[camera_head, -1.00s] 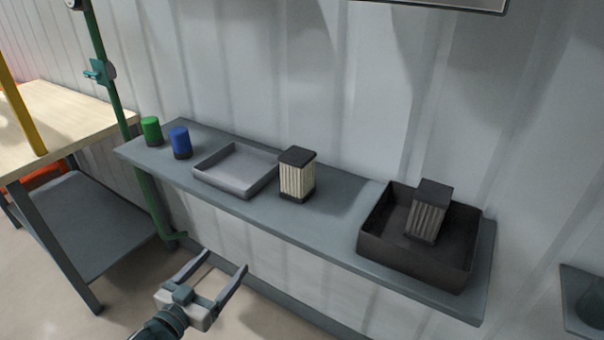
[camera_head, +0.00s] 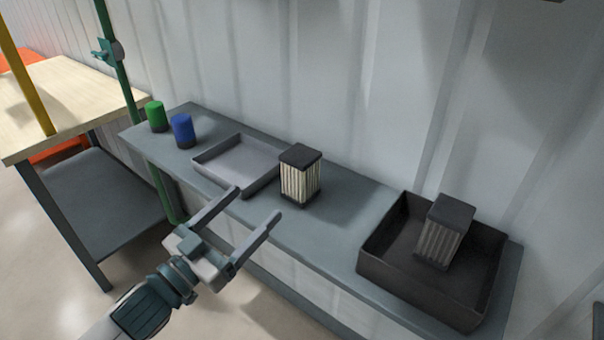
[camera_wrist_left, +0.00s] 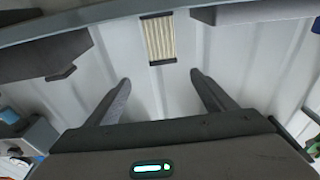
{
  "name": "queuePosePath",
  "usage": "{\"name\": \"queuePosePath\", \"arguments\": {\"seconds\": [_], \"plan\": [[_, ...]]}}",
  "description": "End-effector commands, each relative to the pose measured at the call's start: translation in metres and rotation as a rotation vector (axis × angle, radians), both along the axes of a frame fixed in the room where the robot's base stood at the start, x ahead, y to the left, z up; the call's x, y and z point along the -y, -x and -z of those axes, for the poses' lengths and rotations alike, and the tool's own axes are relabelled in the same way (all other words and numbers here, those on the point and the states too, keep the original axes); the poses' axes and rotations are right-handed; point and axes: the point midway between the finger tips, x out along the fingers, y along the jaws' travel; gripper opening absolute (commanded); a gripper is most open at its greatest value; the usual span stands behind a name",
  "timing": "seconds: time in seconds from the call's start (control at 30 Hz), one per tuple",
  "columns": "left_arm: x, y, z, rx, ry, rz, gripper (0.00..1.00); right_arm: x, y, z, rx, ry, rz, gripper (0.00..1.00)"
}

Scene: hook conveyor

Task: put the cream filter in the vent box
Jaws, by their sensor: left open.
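The cream filter (camera_head: 300,176) stands upright on the grey shelf (camera_head: 335,215), with dark end caps and cream pleats. It also shows in the left wrist view (camera_wrist_left: 159,39), ahead of the fingers and between their lines. My left gripper (camera_head: 257,207) is open and empty, in front of the shelf and short of the cream filter. Its fingers (camera_wrist_left: 165,85) point toward the filter. The vent box is not clearly identifiable in these frames. My right gripper is not in view.
A dark open box (camera_head: 376,262) at the shelf's right holds a greyer filter (camera_head: 444,232). A shallow grey tray (camera_head: 207,174) sits left of the cream filter. Blue (camera_head: 182,130) and green (camera_head: 156,116) cylinders stand farther left. A wooden-topped table (camera_head: 75,92) is at the left.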

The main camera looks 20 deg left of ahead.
Motion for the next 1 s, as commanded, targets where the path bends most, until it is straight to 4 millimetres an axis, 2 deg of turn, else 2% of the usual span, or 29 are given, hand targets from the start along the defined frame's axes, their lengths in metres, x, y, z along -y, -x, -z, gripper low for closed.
{"name": "queuePosePath", "arguments": {"seconds": [0.27, 0.53, 0.93, 1.0], "plan": [[0.002, -0.006, 0.000, 0.002, 0.001, 0.000, 0.77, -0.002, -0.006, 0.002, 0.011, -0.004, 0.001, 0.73], [0.009, -0.026, -0.003, 0.003, 0.000, 0.001, 0.77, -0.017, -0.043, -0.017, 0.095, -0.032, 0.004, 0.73], [0.026, -0.074, -0.015, 0.001, 0.000, -0.001, 0.77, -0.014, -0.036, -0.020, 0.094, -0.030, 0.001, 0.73], [0.029, -0.084, -0.016, 0.001, 0.000, -0.001, 0.77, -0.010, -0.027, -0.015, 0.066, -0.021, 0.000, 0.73]]}}
